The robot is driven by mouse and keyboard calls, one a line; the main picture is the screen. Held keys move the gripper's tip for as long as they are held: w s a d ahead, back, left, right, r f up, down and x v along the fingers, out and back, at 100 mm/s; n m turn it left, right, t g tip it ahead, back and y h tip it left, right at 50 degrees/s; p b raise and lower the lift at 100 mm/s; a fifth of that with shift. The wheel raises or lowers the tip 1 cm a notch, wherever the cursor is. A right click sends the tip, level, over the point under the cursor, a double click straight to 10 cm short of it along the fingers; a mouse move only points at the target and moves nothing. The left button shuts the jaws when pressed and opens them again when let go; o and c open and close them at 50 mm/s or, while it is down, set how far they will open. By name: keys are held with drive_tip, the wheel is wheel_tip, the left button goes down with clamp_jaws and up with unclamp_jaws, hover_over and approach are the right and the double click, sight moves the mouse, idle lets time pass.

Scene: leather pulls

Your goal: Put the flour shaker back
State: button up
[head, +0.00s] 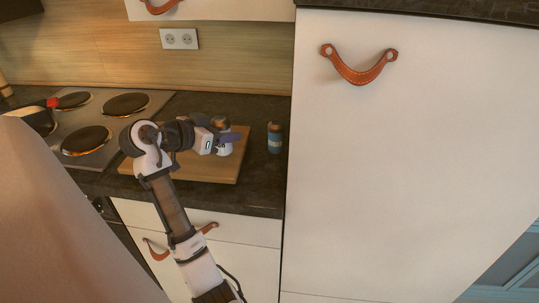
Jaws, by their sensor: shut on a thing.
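My gripper (229,139) is shut on a small white shaker with a brownish top (224,149), which I take to be the flour shaker. The shaker is upright at the right part of the wooden board (190,171) on the dark counter. The fingers cover its middle. Whether its base touches the board I cannot tell.
A brown jar with a blue label (275,138) stands on the counter right of the board, close to the tall white cabinet (400,170). The stove (90,125) with several hotplates and a pan (38,118) is at left. Leather-pull drawers (240,252) are below.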

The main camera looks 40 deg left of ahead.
drive_tip(key=w+d+p, duration=0.1)
drive_tip(key=w+d, duration=0.1)
drive_tip(key=d, duration=0.1)
drive_tip(key=w+d+f+p, duration=0.1)
drive_tip(key=d, duration=0.2)
drive_tip(key=w+d+f+p, duration=0.1)
drive_tip(key=w+d, duration=0.1)
drive_tip(key=d, duration=0.1)
drive_tip(key=shift+w+d+f, duration=0.1)
drive_tip(key=shift+w+f, duration=0.15)
drive_tip(key=shift+w, duration=0.1)
wheel_tip(320, 180, down, 4)
drive_tip(key=shift+r+p, duration=0.1)
drive_tip(key=shift+p, duration=0.85)
drive_tip(key=shift+w+d+f, duration=0.1)
drive_tip(key=shift+d+f, duration=0.05)
drive_tip(key=shift+f, duration=0.2)
drive_tip(key=o, duration=0.7)
drive_tip(key=shift+o, duration=0.2)
drive_tip(key=shift+r, duration=0.1)
